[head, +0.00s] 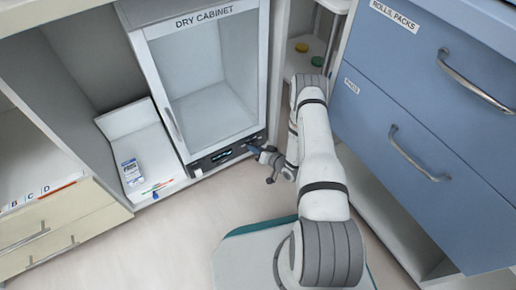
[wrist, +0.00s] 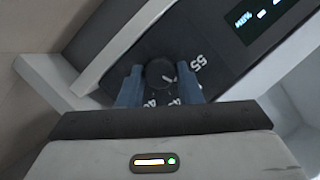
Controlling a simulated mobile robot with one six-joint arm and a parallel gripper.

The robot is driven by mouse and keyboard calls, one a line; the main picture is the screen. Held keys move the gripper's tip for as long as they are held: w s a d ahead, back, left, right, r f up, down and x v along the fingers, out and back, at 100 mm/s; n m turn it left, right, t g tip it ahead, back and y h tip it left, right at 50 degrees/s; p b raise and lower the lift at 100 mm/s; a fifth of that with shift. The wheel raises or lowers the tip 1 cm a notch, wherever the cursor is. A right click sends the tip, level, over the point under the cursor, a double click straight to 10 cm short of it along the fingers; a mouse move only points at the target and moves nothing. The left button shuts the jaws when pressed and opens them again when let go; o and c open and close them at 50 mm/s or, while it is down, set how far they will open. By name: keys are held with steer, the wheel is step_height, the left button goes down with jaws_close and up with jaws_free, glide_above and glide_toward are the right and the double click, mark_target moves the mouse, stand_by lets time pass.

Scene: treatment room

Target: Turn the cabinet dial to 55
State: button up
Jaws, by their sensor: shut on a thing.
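The dial (wrist: 160,73) is a round black knob on the dark control strip of the dry cabinet (head: 205,75). A short white mark on the knob points to the lower right in the wrist view. The printed 55 (wrist: 198,62) sits right of the knob, so the mark is not on it. Lower numbers show below, partly hidden by a finger. My gripper (wrist: 160,78) is shut on the dial, one blue-grey finger on each side. In the head view my gripper (head: 263,157) is at the strip's right end and hides the dial.
A lit display (wrist: 262,22) is on the same strip. The cabinet's glass door is closed, with a handle (head: 173,124). Blue drawers (head: 425,120) stand close on the right of my arm. A white box (head: 132,173) and pens lie on the left shelf. Open floor lies in front.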

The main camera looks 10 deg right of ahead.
steer(key=shift+a+n+h+p, duration=0.15)
steer(key=shift+n+h+p, duration=1.6)
steer(key=shift+n, duration=0.85)
steer(key=o, duration=1)
steer(key=shift+c, duration=0.2)
steer(key=shift+s, duration=0.1)
